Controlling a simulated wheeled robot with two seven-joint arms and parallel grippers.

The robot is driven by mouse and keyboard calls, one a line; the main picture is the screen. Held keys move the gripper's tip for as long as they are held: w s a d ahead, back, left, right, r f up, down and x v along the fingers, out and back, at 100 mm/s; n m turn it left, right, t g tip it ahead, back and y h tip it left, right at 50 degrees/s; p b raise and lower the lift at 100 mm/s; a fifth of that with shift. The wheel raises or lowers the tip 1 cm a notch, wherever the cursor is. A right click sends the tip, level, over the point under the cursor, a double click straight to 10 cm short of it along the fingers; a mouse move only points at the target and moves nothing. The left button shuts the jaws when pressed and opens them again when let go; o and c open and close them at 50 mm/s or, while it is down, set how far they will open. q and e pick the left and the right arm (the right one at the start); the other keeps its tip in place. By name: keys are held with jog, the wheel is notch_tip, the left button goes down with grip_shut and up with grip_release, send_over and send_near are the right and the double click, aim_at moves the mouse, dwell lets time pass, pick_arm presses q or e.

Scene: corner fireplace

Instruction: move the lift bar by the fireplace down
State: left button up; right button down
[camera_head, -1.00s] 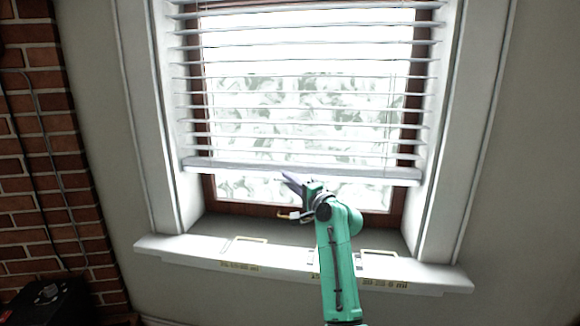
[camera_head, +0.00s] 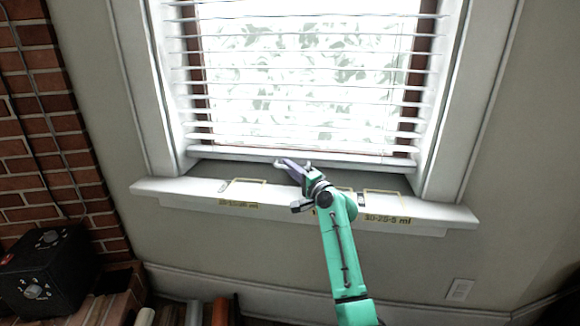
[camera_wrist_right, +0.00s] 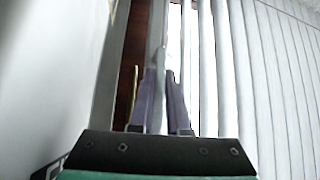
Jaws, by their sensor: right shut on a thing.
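The lift bar is the pale bottom rail of the white window blind (camera_head: 350,162), and it hangs low in the window, a little above the sill. My right gripper (camera_head: 280,163) reaches up from below and is shut on the bar, left of its middle. In the right wrist view the two purple-grey fingers (camera_wrist_right: 164,85) close around the edge of the bar (camera_wrist_right: 157,30), with slats alongside. My left gripper is not in view.
The white window sill (camera_head: 150,188) runs below the bar, with thin yellowish frames and printed lettering on it. A brick fireplace wall (camera_head: 35,130) is at the left. A black box with knobs (camera_head: 45,275) stands at the lower left.

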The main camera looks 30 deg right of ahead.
jog(key=c, duration=0.9)
grip_release()
jog(key=shift+w+f, duration=0.1)
jog(key=shift+s, duration=0.5)
jog(key=s, duration=0.4)
jog(key=s+f, duration=0.1)
jog(key=s, duration=0.3)
jog(key=s+d, duration=0.1)
jog(key=s, duration=0.3)
jog(key=shift+s+f+p, duration=0.3)
jog(key=shift+f+p, duration=0.1)
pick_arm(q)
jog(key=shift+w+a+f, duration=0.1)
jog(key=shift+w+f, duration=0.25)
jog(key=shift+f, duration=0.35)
pick_arm(e)
jog(key=shift+s, duration=0.45)
